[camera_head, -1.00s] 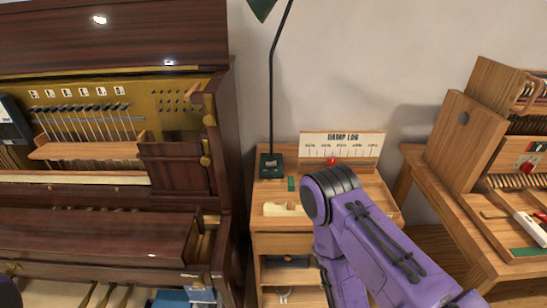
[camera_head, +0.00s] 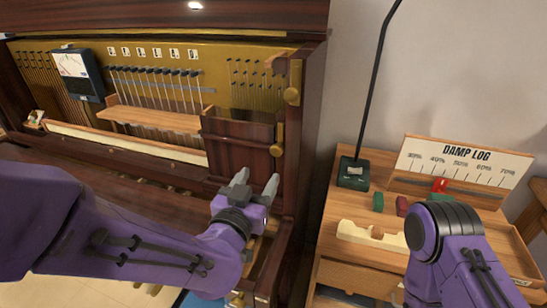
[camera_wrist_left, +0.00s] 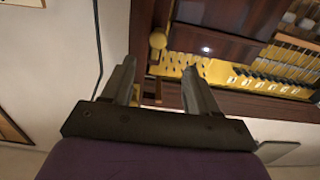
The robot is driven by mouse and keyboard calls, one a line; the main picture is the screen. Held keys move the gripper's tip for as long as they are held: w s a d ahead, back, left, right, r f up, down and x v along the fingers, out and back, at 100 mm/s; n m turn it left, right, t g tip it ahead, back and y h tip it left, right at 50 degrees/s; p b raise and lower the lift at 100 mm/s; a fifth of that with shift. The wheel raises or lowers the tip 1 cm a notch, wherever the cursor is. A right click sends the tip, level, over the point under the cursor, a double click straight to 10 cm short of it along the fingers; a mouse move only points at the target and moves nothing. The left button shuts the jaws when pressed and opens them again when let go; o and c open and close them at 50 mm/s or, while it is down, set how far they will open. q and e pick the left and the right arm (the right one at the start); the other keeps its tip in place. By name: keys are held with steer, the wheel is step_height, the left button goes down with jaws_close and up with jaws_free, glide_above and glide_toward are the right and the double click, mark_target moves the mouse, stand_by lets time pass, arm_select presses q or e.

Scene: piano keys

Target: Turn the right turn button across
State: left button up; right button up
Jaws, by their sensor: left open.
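The open upright piano has brass turn buttons on its right post. The upper turn button (camera_head: 292,96) has a round end, and it appears upright. A lower brass piece (camera_head: 278,140) is beside the dark wooden panel (camera_head: 238,142). My left gripper (camera_head: 256,182) is open and empty, below the lower brass piece and in front of the panel's lower right corner. In the left wrist view, a round brass knob (camera_wrist_left: 157,40) shows just beyond the spread fingers (camera_wrist_left: 160,70), apart from them. I cannot tell which brass piece this is. My right gripper is out of view.
A wooden cabinet right of the piano holds a lamp base (camera_head: 354,174), a damp log board (camera_head: 462,162) and a pale wooden piece (camera_head: 372,236). My right arm is in front of it. A meter (camera_head: 76,73) and a hammer row are left of the panel.

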mark_target(275, 152)
arm_select(q)
steer(key=p+x, duration=0.1)
steer(key=x, duration=0.9)
steer(key=shift+d, duration=0.1)
steer(key=c, duration=1)
